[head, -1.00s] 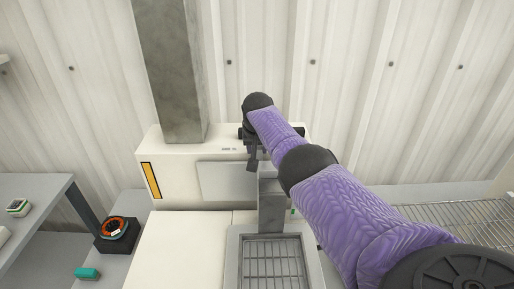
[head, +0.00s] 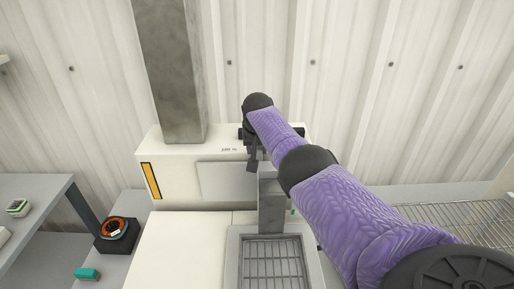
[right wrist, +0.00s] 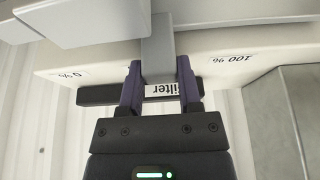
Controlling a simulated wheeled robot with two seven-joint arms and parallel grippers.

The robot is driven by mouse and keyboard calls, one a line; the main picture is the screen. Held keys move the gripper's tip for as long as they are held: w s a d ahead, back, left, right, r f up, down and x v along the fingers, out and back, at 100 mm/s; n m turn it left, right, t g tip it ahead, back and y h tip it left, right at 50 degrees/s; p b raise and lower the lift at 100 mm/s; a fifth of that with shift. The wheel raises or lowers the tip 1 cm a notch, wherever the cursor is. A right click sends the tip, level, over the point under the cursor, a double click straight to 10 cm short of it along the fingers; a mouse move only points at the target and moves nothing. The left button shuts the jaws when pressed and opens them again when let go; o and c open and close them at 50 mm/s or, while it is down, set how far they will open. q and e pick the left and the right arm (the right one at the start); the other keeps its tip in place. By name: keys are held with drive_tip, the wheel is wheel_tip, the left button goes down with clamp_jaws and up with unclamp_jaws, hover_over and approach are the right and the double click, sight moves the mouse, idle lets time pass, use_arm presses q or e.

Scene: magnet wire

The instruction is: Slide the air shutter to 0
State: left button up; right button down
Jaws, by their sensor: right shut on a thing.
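The air shutter's grey tab (right wrist: 158,38) shows in the right wrist view, between my right gripper's (right wrist: 160,66) two purple fingers, which are shut on it. The tab stands between a "0 %" label (right wrist: 69,75) on the left and a "100 %" label (right wrist: 232,58) on the right, roughly midway. An upside-down label ending in "ilter" (right wrist: 160,88) shows between the fingers. In the head view, my right arm reaches over the cream housing (head: 175,185), and the wrist hides the shutter. My left gripper is out of view.
A grey metal duct (head: 171,70) rises from the housing. A tray with a wire grid (head: 272,262) stands in front, and a wire rack (head: 465,222) is at right. A black block with an orange ring (head: 117,233) and a teal block (head: 87,273) lie at left.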

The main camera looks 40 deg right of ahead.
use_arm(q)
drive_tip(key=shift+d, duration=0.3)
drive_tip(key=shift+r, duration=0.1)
use_arm(e)
drive_tip(key=shift+s, duration=0.1)
use_arm(q)
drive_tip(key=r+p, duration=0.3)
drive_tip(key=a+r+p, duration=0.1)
drive_tip(key=p, duration=0.1)
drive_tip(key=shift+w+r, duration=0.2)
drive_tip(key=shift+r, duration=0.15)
use_arm(e)
drive_tip(key=s+d, duration=0.7)
drive_tip(key=d, duration=0.2)
drive_tip(key=shift+s+d, duration=0.2)
drive_tip(key=shift+s, duration=0.2)
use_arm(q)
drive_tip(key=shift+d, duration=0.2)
use_arm(e)
drive_tip(key=c, duration=0.6)
unclamp_jaws()
drive_tip(key=o, duration=0.3)
drive_tip(key=shift+s+d, duration=0.15)
drive_tip(key=shift+d, duration=0.05)
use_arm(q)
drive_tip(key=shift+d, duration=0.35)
